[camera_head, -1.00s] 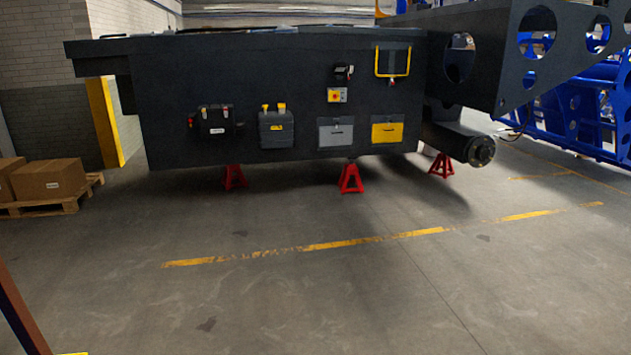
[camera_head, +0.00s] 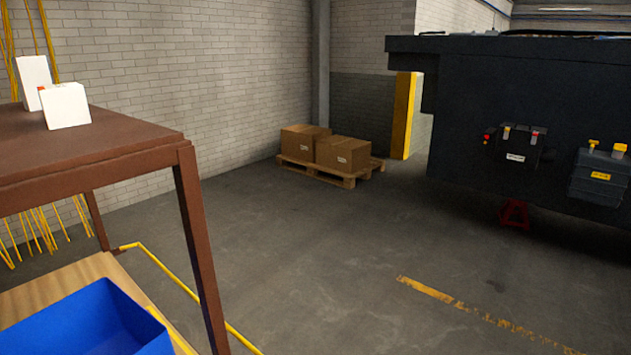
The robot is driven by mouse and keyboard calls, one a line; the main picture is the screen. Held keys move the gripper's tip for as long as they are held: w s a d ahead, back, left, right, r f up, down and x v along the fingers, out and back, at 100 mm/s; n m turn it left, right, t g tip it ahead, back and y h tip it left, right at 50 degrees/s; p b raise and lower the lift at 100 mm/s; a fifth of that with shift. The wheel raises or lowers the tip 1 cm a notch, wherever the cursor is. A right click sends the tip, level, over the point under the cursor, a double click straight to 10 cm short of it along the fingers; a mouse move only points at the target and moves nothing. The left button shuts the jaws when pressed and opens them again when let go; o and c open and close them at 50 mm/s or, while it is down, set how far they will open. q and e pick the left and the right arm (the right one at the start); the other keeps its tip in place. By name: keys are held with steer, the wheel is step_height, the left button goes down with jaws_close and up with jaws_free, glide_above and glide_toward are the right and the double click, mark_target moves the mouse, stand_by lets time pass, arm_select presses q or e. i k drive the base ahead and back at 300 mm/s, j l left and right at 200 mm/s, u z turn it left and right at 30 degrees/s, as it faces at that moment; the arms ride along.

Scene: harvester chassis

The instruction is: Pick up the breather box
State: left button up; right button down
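I cannot tell for sure which thing is the breather box. Two white boxes stand on a brown table (camera_head: 110,143) at the left: a front box (camera_head: 68,108) with a small orange mark near its top, and a taller one (camera_head: 34,80) just behind it. On the dark chassis (camera_head: 450,140) at the right, a black box with a white label (camera_head: 514,146) and a dark grey box with a yellow label (camera_head: 598,180) are mounted on the side. Neither of my grippers shows in the head view.
A blue bin (camera_head: 130,315) sits on a wooden surface at the lower left, beside a yellow rail (camera_head: 185,290). A pallet (camera_head: 320,174) with cardboard boxes stands by the wall. A red stand (camera_head: 514,214) is under the chassis. The middle floor is clear.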

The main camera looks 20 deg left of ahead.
mark_target(64, 105)
steer(key=i+l+u, duration=0.2)
steer(key=u, duration=0.2)
steer(key=i+l+u, duration=0.1)
steer(key=l+u, duration=0.35)
steer(key=i+l+u, duration=0.1)
steer(key=l+u, duration=0.3)
